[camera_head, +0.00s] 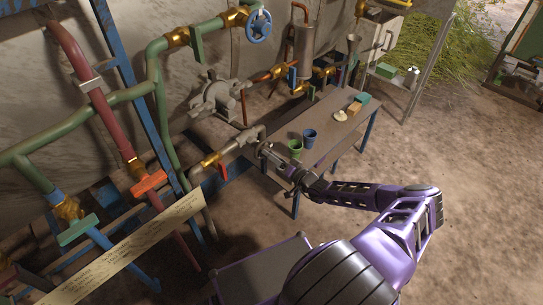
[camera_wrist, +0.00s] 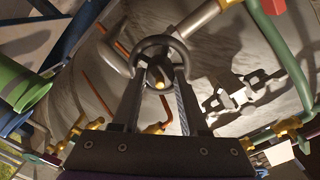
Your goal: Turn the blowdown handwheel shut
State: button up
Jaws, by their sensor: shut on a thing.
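A dark grey handwheel (camera_wrist: 160,39) with a small yellow hub shows at the top middle of the wrist view. My gripper (camera_wrist: 160,72) is shut on it, with one finger at each side of the hub and the fingertips at the ring. In the head view the handwheel (camera_head: 263,148) sits at the end of a grey pipe, and my gripper (camera_head: 272,156) meets it from the lower right. The fingers hide part of the ring. A second handwheel (camera_head: 258,26), blue with a pale hub, is at the top on the green pipe, well apart from my gripper.
A bench (camera_head: 335,135) stands behind my gripper, with a green cup (camera_head: 295,149) and a blue cup (camera_head: 309,137) close by. A red-handled valve (camera_head: 223,172) is left of the wheel. Pipes crowd the left; the floor at right is clear.

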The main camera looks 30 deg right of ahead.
grip_shut()
jog(key=shift+m, duration=0.3)
